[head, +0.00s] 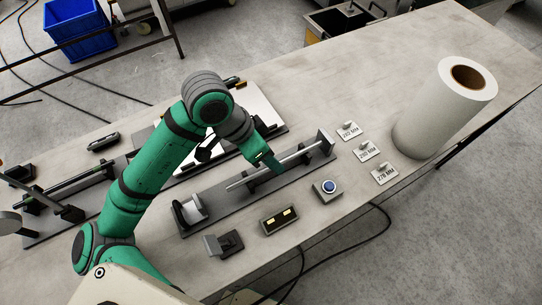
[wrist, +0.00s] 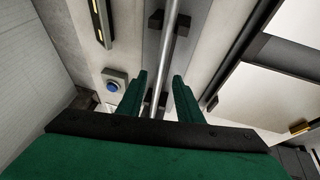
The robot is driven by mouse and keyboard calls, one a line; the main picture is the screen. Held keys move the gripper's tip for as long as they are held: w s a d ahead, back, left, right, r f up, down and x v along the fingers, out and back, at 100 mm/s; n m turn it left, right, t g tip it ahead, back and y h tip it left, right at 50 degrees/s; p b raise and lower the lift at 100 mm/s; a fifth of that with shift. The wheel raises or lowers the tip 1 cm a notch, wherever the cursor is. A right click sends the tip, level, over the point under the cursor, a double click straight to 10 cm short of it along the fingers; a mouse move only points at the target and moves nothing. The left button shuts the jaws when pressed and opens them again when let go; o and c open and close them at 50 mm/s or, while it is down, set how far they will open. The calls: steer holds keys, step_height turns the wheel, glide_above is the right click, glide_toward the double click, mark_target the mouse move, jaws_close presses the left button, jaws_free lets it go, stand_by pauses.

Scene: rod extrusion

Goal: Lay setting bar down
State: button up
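The setting bar, a thin silver rod (head: 300,155), lies lengthwise over a dark grey fixture (head: 222,212) with an upright end plate (head: 325,142) at its right end and a pale cradle at its left. My gripper (head: 270,165) is low over the middle of the rod. In the wrist view the rod (wrist: 168,45) runs between the two green fingers of my gripper (wrist: 158,90), with a gap on each side. The fingers are apart. A dark support block (wrist: 178,22) sits by the rod. Whether the rod rests fully on its supports cannot be told.
A blue button box (head: 327,188), a black box with two yellow slots (head: 279,219) and a small dark block (head: 224,243) stand in front. Number plates (head: 367,151) and a large white roll (head: 440,110) stand to the right. A white panel (head: 262,105) lies behind.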

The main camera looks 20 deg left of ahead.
steer(key=shift+r, duration=0.1)
steer(key=v, duration=1)
steer(key=shift+a+r, duration=0.15)
steer(key=shift+r, duration=0.15)
